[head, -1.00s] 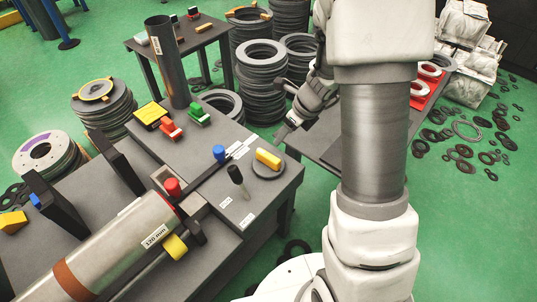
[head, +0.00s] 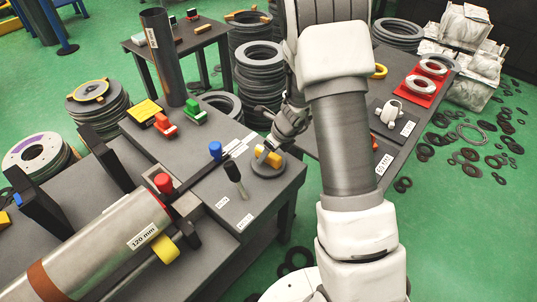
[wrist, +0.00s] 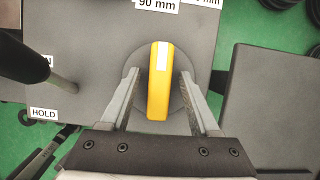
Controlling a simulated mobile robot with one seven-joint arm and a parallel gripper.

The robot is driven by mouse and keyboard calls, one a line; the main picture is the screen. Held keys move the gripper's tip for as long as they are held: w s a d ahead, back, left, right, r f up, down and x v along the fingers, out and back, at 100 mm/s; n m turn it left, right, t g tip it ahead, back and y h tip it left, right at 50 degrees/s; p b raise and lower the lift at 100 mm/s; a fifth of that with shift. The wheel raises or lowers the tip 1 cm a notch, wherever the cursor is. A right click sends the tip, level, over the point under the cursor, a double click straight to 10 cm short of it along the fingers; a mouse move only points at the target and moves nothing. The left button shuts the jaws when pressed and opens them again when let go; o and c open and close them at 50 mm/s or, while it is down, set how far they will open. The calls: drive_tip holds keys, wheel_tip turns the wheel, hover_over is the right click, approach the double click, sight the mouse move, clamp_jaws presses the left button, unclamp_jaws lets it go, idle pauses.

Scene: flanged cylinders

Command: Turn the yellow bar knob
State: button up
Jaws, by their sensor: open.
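The yellow bar knob (head: 268,157) sits on a round grey disc (head: 266,170) near the right corner of the table. In the wrist view the yellow bar knob (wrist: 159,90) lies lengthwise up the picture, with a pale stripe at its far end. My gripper (wrist: 160,95) is open, with one finger on each side of the knob and a gap on both sides. In the head view my gripper (head: 270,148) is at the knob and partly covers it.
A black-handled lever (head: 235,178) stands left of the knob, and a blue knob (head: 215,150) is behind it. A large metal cylinder (head: 110,245) lies at the left. A second table (head: 345,165) with red trays is at the right.

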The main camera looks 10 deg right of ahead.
clamp_jaws()
idle(0.3)
drive_tip(key=shift+n, duration=0.3)
drive_tip(key=n+g+y+p, duration=0.1)
drive_tip(key=n+p, duration=0.1)
drive_tip(key=n, duration=0.1)
drive_tip(key=shift+r, duration=0.1)
drive_tip(key=n+p, duration=0.1)
drive_tip(key=n, duration=0.1)
drive_tip(key=n+g+p, duration=0.1)
drive_tip(key=n, duration=0.1)
drive_tip(key=shift+g+y, duration=0.3)
drive_tip(key=n+g+p, duration=0.1)
drive_tip(key=n+p, duration=0.1)
drive_tip(key=n, duration=0.1)
drive_tip(key=shift+n, duration=0.3)
drive_tip(key=shift+n+g+p, duration=0.35)
drive_tip(key=shift+n+g, duration=0.45)
drive_tip(key=shift+n, duration=1)
